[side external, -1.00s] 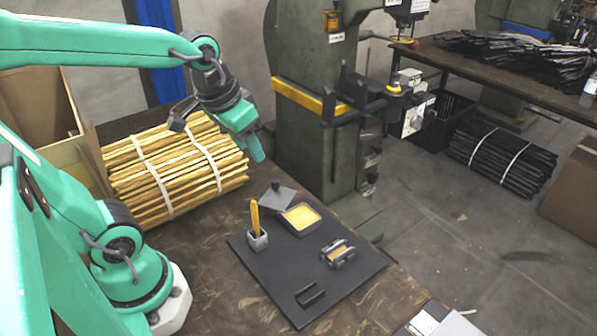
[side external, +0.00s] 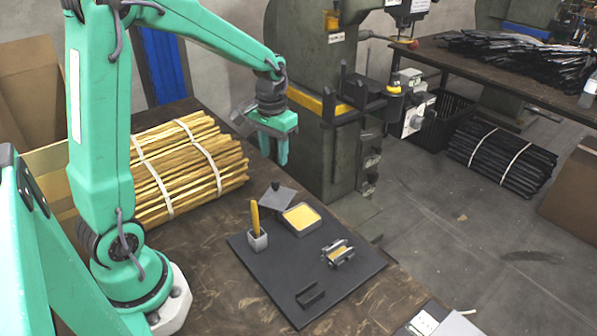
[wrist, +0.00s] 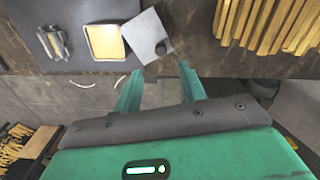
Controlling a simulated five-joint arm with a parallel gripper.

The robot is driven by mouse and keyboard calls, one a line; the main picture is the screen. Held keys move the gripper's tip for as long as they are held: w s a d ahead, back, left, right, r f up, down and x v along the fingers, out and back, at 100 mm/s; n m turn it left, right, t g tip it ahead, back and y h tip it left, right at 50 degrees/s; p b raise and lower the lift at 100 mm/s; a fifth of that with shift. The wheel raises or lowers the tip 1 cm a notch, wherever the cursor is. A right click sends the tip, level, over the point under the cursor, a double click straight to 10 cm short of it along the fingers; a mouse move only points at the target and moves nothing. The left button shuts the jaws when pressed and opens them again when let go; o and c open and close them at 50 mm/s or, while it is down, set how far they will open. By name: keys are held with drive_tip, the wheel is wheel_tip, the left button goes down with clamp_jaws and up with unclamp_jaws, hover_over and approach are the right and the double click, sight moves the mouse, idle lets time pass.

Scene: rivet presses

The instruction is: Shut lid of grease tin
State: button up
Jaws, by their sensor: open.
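The grease tin (side external: 301,218) sits on the dark mat (side external: 345,284), a grey square tin with yellow grease showing. Its grey lid (side external: 277,199), with a dark knob, stands open at the tin's back left side. In the wrist view the tin (wrist: 106,42) is at the top, with the lid (wrist: 143,36) to its right. My gripper (side external: 276,158) is above and behind the tin, pointing down, apart from the lid. In the wrist view its two fingers (wrist: 160,88) are spread with nothing between them.
A grey holder (side external: 257,241) with a yellow-handled tool (side external: 254,216) stands left of the tin. A small metal fixture (side external: 338,252) and a black bracket (side external: 310,295) lie on the mat. A strapped bundle of yellow rods (side external: 190,165) lies behind. The green press (side external: 320,150) stands close behind my gripper.

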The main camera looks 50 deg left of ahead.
sight(276, 180)
drive_tip(key=shift+w+a+f, duration=0.1)
drive_tip(key=shift+f, duration=0.1)
drive_tip(key=shift+f, duration=0.1)
drive_tip(key=shift+f, duration=3.8)
clamp_jaws()
